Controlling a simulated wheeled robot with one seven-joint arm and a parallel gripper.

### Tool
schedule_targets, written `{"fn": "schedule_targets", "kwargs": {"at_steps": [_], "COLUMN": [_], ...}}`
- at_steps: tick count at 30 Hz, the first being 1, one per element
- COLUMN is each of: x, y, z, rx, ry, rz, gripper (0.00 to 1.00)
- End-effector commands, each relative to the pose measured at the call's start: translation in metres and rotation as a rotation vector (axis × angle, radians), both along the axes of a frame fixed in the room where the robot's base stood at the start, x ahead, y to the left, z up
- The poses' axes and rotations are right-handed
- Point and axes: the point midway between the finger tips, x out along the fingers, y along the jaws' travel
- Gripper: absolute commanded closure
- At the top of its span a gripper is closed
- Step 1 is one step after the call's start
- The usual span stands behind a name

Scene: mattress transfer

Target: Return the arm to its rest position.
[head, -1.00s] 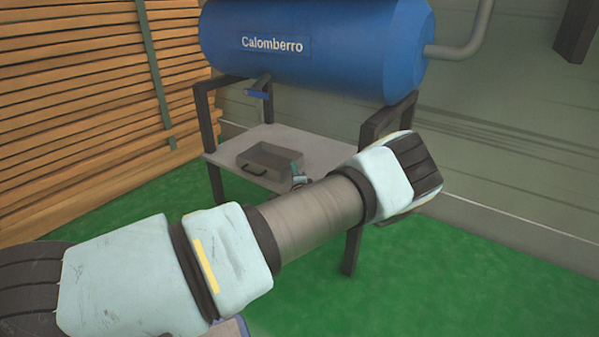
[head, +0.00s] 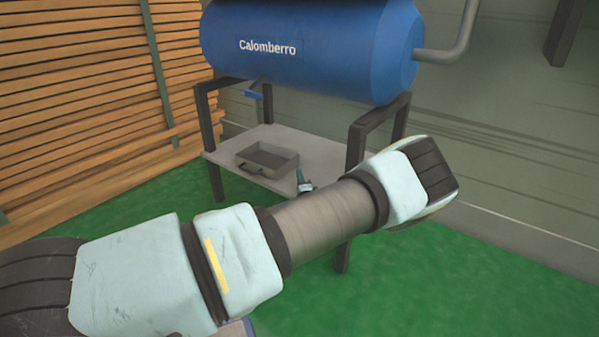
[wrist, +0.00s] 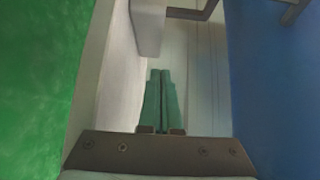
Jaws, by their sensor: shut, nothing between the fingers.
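My arm stretches across the head view from the lower left to the middle right, bent at a joint on the right. My gripper (wrist: 161,74) shows in the wrist view as two teal fingers lying side by side, shut with nothing between them. In the head view a small teal tip (head: 301,178), which looks like my gripper, shows just above the arm, in front of the shelf's front edge. The rest of the gripper is hidden behind the arm. I cannot tell its exact distance from the shelf.
A blue tank (head: 315,50) marked Calomberro rests on a dark frame (head: 357,150). Below it, a grey shelf (head: 225,150) holds an open grey box (head: 267,158). Wooden slats (head: 80,90) stand at left. The green floor (head: 440,285) at right is clear.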

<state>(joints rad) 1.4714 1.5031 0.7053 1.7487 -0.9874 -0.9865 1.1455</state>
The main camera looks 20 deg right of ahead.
Motion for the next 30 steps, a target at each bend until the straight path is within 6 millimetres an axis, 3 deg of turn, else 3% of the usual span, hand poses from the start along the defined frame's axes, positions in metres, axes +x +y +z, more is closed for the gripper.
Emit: {"fn": "schedule_targets", "kwargs": {"at_steps": [12,18,22,25,30], "x": [-0.059,-0.07,-0.068,-0.056,-0.027], "y": [0.015,0.019,0.022,0.036,0.092], "z": [0.002,0.0,0.0,0.003,0.01], "rx": [0.0,0.0,-0.006,-0.041,-0.198], "ry": [0.001,0.001,0.013,0.082,0.352], "rz": [-0.001,0.0,0.01,0.06,0.25], "gripper": [1.0,1.0,1.0,1.0,1.0]}}
